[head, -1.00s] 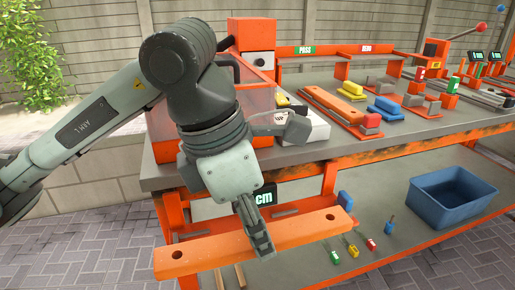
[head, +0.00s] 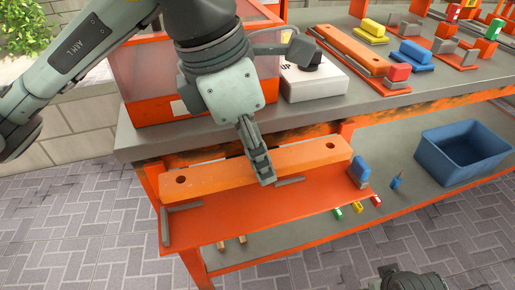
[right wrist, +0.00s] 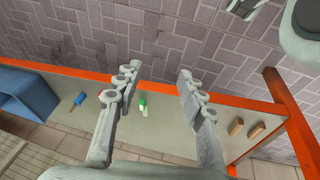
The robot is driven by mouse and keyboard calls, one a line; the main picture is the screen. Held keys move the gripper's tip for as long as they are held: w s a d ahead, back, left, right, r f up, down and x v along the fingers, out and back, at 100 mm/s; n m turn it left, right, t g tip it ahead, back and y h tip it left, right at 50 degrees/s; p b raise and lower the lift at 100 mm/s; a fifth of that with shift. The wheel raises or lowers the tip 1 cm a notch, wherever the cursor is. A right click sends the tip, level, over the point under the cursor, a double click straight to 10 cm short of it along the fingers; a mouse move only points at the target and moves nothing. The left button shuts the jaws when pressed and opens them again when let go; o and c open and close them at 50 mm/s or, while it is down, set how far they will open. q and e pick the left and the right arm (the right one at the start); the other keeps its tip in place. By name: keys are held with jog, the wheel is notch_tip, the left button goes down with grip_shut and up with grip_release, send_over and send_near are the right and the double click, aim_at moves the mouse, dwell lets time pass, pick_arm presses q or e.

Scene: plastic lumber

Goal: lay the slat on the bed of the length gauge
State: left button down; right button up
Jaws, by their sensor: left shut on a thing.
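The slat is an orange bar (head: 215,173) with a hole near each end. My left gripper (head: 264,176) is shut on its middle in the head view. The length gauge has an orange bed (head: 270,212), grey rails at its left and a blue block (head: 360,168) at its right end. The slat lies lengthwise over the back part of the bed; I cannot tell whether it touches. My right gripper (right wrist: 158,76) is open and empty in the right wrist view; only part of it shows at the head view's bottom right.
A grey worktop (head: 350,108) with an orange-framed box (head: 160,105) and several gauges stands behind. On the lower shelf are a blue bin (head: 462,150), small coloured tools (head: 357,207) and two wooden pieces (right wrist: 246,130). Paving in front is free.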

aim_at(263, 205)
pick_arm(q)
notch_tip(263, 205, down, 3)
jog(key=shift+r+b, duration=0.2)
jog(key=shift+b, duration=0.45)
notch_tip(263, 205, down, 3)
jog(key=shift+r+b, duration=0.1)
jog(key=shift+b, duration=0.65)
notch_tip(263, 205, down, 2)
jog(key=shift+f+b, duration=0.1)
jog(key=shift+b, duration=1.05)
jog(key=shift+f, duration=0.1)
pick_arm(e)
jog(key=w+a+r+n+t+y, duration=0.1)
jog(key=w+a+r+t+y, duration=0.3)
jog(key=w+a+r+t, duration=0.5)
jog(key=shift+w+a+r+n, duration=0.3)
jog(key=shift+w+a+r, duration=1.05)
jog(key=shift+r, duration=0.9)
jog(key=shift+s+a, duration=0.1)
pick_arm(q)
jog(key=shift+f+b, duration=0.75)
jog(key=shift+b, duration=0.2)
pick_arm(e)
jog(key=shift+f, duration=0.8)
pick_arm(q)
jog(key=c, duration=1)
grip_release()
jog(key=shift+r, duration=0.1)
jog(key=v, duration=1.2)
